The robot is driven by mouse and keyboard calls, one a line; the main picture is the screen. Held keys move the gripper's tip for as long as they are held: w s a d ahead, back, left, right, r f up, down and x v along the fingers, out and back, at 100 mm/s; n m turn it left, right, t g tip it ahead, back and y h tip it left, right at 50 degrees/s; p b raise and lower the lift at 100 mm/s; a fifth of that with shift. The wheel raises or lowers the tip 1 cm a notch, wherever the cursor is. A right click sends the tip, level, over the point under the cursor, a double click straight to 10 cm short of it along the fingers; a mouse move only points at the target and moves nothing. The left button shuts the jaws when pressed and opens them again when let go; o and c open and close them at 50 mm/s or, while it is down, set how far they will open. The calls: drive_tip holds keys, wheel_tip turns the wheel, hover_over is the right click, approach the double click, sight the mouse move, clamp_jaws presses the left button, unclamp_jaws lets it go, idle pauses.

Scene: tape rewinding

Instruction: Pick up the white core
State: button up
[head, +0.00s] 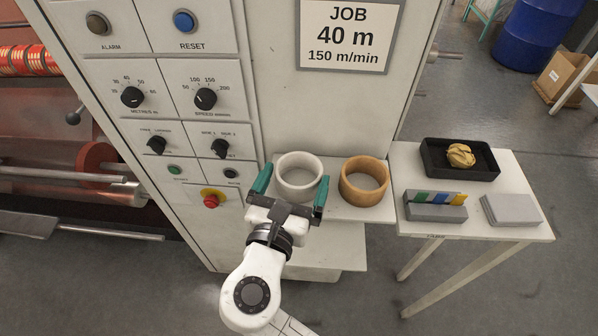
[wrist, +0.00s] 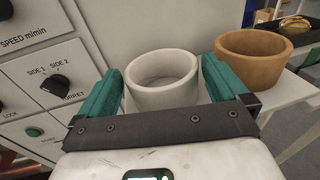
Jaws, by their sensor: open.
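The white core (head: 299,184) is a short, thick-walled ring standing on a small shelf at the front of the machine cabinet. It also shows in the wrist view (wrist: 163,98), between the fingers. My gripper (head: 291,184) is open, with one green finger at the core's left side and the other at its right. The wrist view shows my gripper (wrist: 160,90) with its fingers spread on both sides of the core. I cannot tell whether either finger touches it. The lower front of the core is partly hidden by the gripper's bar.
A brown core (head: 364,182) stands close to the right of the white one, just beyond the right finger. The cabinet panel with knobs (head: 205,99) rises behind and left. A white side table (head: 480,215) at right holds a black tray (head: 447,172) and grey blocks.

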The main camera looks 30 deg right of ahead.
drive_tip(key=shift+x, duration=0.95)
drive_tip(key=c, duration=0.7)
drive_tip(key=shift+r, duration=0.1)
wheel_tip(320, 180, up, 18)
drive_tip(key=p, duration=0.2)
drive_tip(key=shift+p, duration=0.4)
